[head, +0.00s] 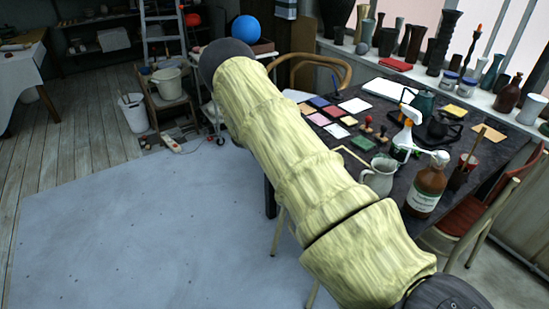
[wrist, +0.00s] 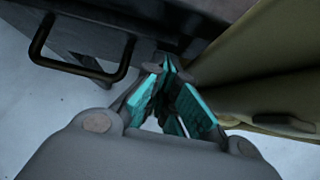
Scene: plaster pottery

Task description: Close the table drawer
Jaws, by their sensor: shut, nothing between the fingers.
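The table (head: 440,128) is at the right in the head view, with a dark top. My arm crosses in front of its near left side, and no drawer shows there. In the wrist view, a dark bar handle (wrist: 78,69) stands out from a dark front, seemingly the drawer (wrist: 90,25), at the upper left. How far the drawer is out cannot be told. My gripper (wrist: 170,68) has teal finger pads, brought together and empty. Its tips are right of the handle, apart from it, near the dark edge; contact cannot be told. My gripper is hidden in the head view.
A pale olive post-like part (wrist: 260,60) is close on the right of my gripper. A brown bottle (head: 427,187), a pitcher (head: 379,176) and a spray bottle (head: 403,140) stand on the table. A red-seated chair (head: 462,212) is at right. Floor at left (head: 130,235) is clear.

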